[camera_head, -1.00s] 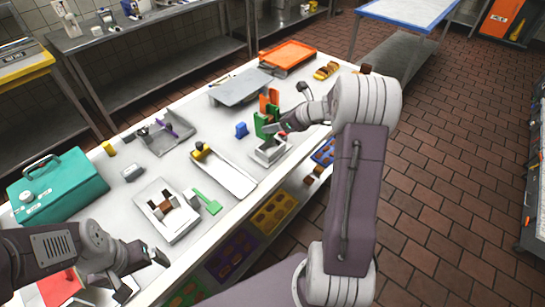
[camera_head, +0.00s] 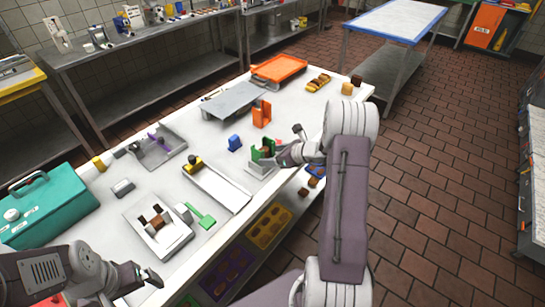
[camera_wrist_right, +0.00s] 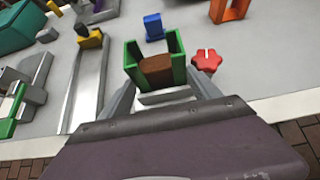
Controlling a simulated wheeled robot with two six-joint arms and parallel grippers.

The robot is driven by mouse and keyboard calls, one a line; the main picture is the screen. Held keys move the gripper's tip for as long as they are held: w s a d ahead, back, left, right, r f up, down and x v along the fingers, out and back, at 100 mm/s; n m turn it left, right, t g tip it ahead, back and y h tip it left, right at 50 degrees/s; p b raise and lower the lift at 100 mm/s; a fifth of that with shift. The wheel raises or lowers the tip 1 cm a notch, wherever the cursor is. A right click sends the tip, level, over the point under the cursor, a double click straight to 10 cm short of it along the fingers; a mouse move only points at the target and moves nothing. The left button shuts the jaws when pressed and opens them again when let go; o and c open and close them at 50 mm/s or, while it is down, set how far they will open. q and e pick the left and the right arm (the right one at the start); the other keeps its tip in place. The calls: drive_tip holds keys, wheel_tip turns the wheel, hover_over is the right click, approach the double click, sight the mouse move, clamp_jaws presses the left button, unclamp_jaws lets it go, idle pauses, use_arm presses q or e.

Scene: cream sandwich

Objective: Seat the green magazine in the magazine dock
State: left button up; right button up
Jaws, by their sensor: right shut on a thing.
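The green magazine (camera_head: 256,154), an open-topped frame with a brown block inside, stands upright at the magazine dock (camera_head: 259,172), a light grey box near the table's right edge. My right gripper (camera_head: 277,154) is shut on the magazine (camera_wrist_right: 131,58). In the right wrist view its fingers (camera_wrist_right: 160,88) flank the magazine's near side. A pale strip shows below the brown block. The magazine's lower end is hidden, so I cannot tell how deep it sits in the dock. My left gripper (camera_head: 148,278) is away at the lower left; its jaw opening is unclear.
A red knob (camera_wrist_right: 207,61) is right beside the magazine. A blue block (camera_head: 235,143) and an orange bracket (camera_head: 262,114) stand behind it. A long white tray (camera_head: 222,187) with a yellow-black piece lies to the left. A grey sloped plate (camera_head: 233,101) is farther back.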

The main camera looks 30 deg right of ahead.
drive_tip(key=shift+w+d+f, duration=0.15)
drive_tip(key=shift+f, duration=0.35)
drive_tip(key=o, duration=1.8)
drive_tip(key=shift+c, duration=0.2)
